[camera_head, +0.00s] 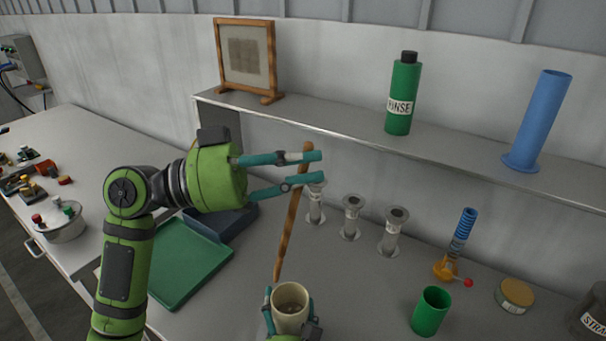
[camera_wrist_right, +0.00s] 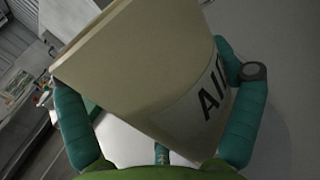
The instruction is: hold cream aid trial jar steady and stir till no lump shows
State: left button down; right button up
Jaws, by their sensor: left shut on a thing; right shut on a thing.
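The cream jar (camera_head: 284,322) stands at the bottom middle of the head view, its mouth facing up. Something greyish-brown shows inside, too small to tell whether lumpy. My right gripper (camera_head: 292,325) is shut around the jar; in the right wrist view the jar (camera_wrist_right: 140,60) fills the space between the teal fingers, with "AI" readable on its label. My left gripper (camera_head: 318,167) is shut on a brown wooden stirring stick (camera_head: 290,231), near its upper end. The stick hangs slightly tilted, its lower tip by the jar's far-left rim, seemingly outside the mouth.
A green tray (camera_head: 178,262) lies left of the jar. Several grey flanged cylinders (camera_head: 351,217) stand behind it. A green cup (camera_head: 430,311), a blue coiled piece on an orange base (camera_head: 446,268) and a round tin (camera_head: 515,295) stand right. The shelf (camera_head: 330,118) holds a green RINSE bottle (camera_head: 403,95).

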aim_at(277, 263)
pick_arm(q)
jog(key=a+f+h, duration=0.2)
jog(key=shift+w+a+f+t+h, duration=0.1)
jog(key=shift+a+f+t+h, duration=0.2)
jog(key=shift+a, duration=0.05)
jog(key=shift+f, duration=7.65)
